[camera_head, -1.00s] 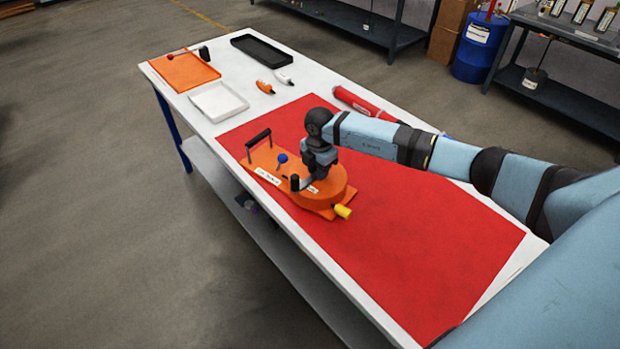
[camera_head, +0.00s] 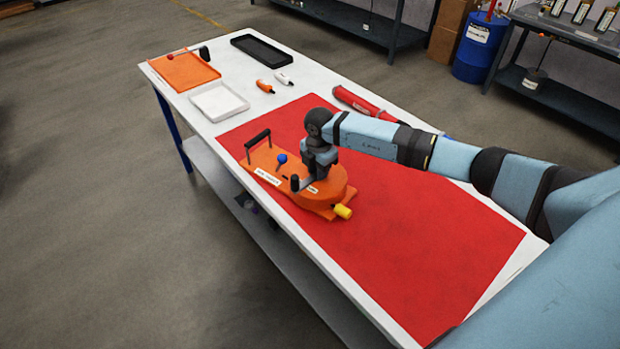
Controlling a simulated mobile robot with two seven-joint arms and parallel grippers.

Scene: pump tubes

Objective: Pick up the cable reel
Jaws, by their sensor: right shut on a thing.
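No thing in view is plainly marked as the cable reel. An orange device with a round drum (camera_head: 328,196) lies on the red mat (camera_head: 400,240); it may be the reel, but I cannot tell for sure. It has a black bar handle (camera_head: 258,143), a blue ball knob (camera_head: 281,158) and a yellow knob (camera_head: 343,212). My right gripper (camera_head: 303,184) points down over the drum, shut on a part of the device, seemingly its black crank knob; the fingers and grip are small and partly hidden. The device rests on the mat. My left gripper is not in view.
The near right of the mat is clear.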

